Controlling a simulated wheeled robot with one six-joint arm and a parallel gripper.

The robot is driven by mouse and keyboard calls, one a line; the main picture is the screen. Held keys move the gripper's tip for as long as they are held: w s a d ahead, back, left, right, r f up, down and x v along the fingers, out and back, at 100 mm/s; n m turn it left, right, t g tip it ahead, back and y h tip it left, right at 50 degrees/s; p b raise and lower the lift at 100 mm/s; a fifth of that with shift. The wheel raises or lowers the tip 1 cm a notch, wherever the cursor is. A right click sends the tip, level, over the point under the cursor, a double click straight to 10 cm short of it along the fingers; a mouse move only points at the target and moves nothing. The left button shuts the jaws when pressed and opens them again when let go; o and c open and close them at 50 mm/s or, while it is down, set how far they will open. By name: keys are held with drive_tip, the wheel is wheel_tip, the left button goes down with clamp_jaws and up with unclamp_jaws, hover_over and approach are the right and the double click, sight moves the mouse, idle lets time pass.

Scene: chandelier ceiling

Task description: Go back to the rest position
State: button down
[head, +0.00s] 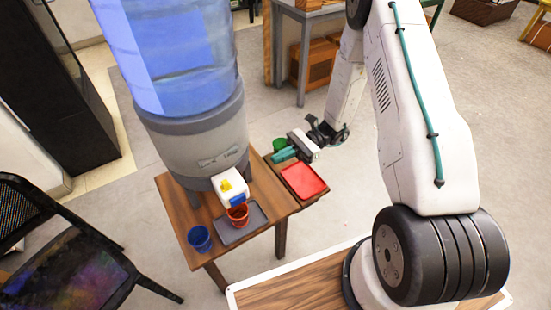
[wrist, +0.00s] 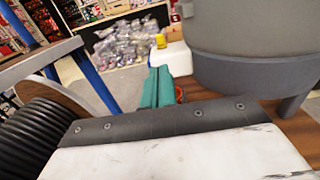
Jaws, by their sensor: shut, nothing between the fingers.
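My gripper (head: 285,155) is at the right side of the small wooden table, close to the green cup (head: 280,146) and beyond the red tray (head: 303,180). Its teal fingers are together and hold nothing; they also show in the wrist view (wrist: 158,88). The green cup is partly hidden by the gripper. A water dispenser (head: 196,152) with a blue bottle stands on the table, left of the gripper. A red cup (head: 238,214) sits under its white tap (head: 229,185) on a grey tray (head: 258,218). A blue cup (head: 200,239) stands at the table's front left.
The wooden table (head: 178,210) is crowded around the dispenser. A black chair (head: 75,265) stands at the left and a black cabinet (head: 60,100) behind it. A grey table (head: 300,20) is at the back. Open floor (head: 340,195) lies right of the wooden table.

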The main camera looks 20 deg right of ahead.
drive_tip(key=shift+f, duration=0.1)
idle(0.3)
drive_tip(key=s+d+r+n+t+h, duration=0.2)
drive_tip(key=s+r+n+h, duration=0.5)
drive_tip(key=s+r, duration=0.4)
drive_tip(key=s+d+r+n+t+h, duration=0.3)
drive_tip(key=s+r+n+h, duration=0.5)
drive_tip(key=r, duration=1.2)
drive_tip(key=s+h, duration=0.2)
drive_tip(key=s, duration=0.2)
drive_tip(key=shift+d+r+n+h, duration=0.25)
drive_tip(key=shift+r+n+h, duration=0.05)
drive_tip(key=shift+r, duration=0.1)
